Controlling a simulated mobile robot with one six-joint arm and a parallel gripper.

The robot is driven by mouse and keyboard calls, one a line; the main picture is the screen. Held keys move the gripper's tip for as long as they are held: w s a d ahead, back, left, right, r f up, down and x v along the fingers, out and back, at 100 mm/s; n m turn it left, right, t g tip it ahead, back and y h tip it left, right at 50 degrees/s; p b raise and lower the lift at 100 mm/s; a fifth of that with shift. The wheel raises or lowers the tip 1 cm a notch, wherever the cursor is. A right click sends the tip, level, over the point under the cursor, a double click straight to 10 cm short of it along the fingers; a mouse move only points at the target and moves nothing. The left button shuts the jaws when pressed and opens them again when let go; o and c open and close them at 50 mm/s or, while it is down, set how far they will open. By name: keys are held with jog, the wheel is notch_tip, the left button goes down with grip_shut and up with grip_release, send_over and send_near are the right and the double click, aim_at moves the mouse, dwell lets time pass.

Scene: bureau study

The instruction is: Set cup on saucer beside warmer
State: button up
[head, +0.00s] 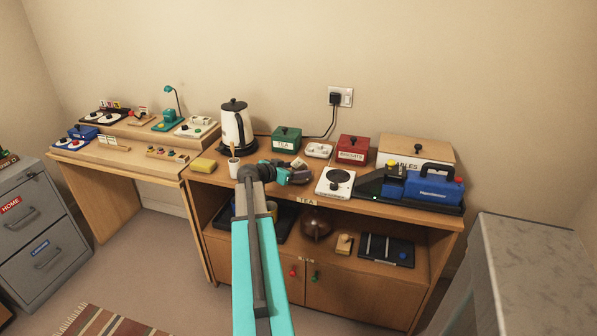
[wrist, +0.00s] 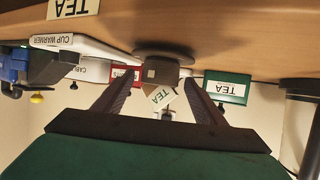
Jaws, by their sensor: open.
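My gripper (head: 297,172) reaches over the tea counter, its jaws open. In the wrist view, which is upside down, a small brown-grey object with a TEA tag (wrist: 160,74) sits on a dark round base ahead, between the open fingers (wrist: 158,86). I cannot tell whether these are the cup and saucer, or whether the fingers touch them. The white cup warmer (head: 336,182) with a black disc is right of my gripper; its label shows in the wrist view (wrist: 51,41). A white cup (head: 233,167) with a stick in it stands left of my arm.
A kettle (head: 236,128), green TEA box (head: 286,139), white tray (head: 319,150) and red box (head: 352,149) stand behind my gripper. A blue machine (head: 433,187) is at the right. A yellow sponge-like block (head: 204,165) lies left. The counter's front edge is close.

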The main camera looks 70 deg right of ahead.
jog(key=b+v, duration=0.1)
jog(key=v, duration=0.8)
jog(key=shift+a, duration=0.2)
jog(key=shift+w, duration=0.15)
dwell(0.3)
